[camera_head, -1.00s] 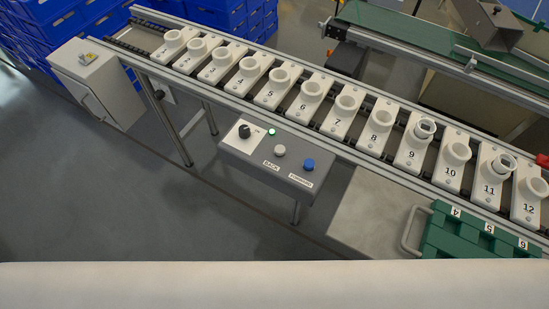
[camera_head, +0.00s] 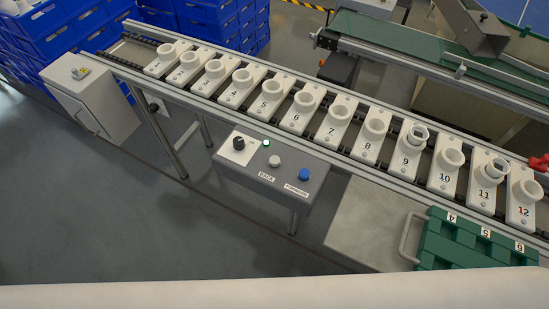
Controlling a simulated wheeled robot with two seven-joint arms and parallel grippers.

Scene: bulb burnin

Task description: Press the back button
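The control box (camera_head: 247,181) stands in front of the conveyor on a leg. Its white button (camera_head: 274,160) sits above the label BACK (camera_head: 266,177). A blue button (camera_head: 304,174) sits to the right above another label, seemingly FORWARD. A black knob (camera_head: 239,143) and a lit green lamp (camera_head: 266,143) are on the left part of the top. Neither gripper is in view, and nothing touches the buttons.
The conveyor (camera_head: 340,165) carries numbered white socket holders; 9 and 11 hold ring-like parts. A grey cabinet (camera_head: 95,97) and blue crates (camera_head: 45,40) stand at left.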

